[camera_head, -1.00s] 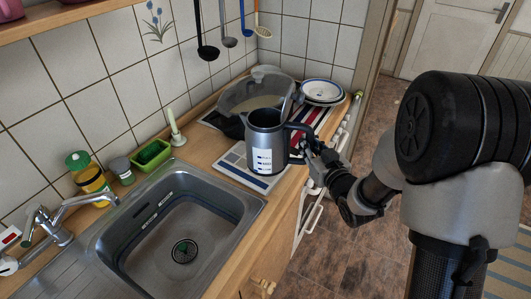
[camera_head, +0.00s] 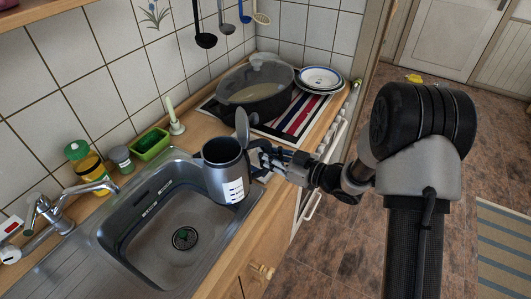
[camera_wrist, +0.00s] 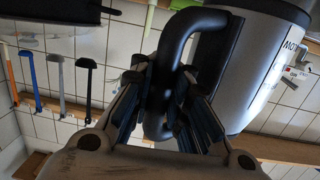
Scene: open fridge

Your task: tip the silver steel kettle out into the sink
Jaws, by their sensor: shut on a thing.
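The silver steel kettle (camera_head: 226,178) is over the right edge of the sink (camera_head: 160,245) in the head view, leaning a little to the left. Its lid (camera_head: 242,128) stands open and its dark mouth shows; what is inside cannot be made out. My gripper (camera_head: 262,157) is shut on the kettle's black handle, at its right side. In the wrist view the handle (camera_wrist: 172,60) passes between my gripper's fingers (camera_wrist: 160,110), with the kettle's steel body (camera_wrist: 262,75) on the right. The sink basin is open, with a round drain (camera_head: 185,238) at its bottom.
A tap (camera_head: 75,195) stands at the sink's left. A yellow bottle (camera_head: 88,165), a grey-lidded jar (camera_head: 121,158), a green box (camera_head: 150,143) and a candle (camera_head: 174,115) line the back. A black pot (camera_head: 257,95) and plates (camera_head: 320,78) stand behind the kettle.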

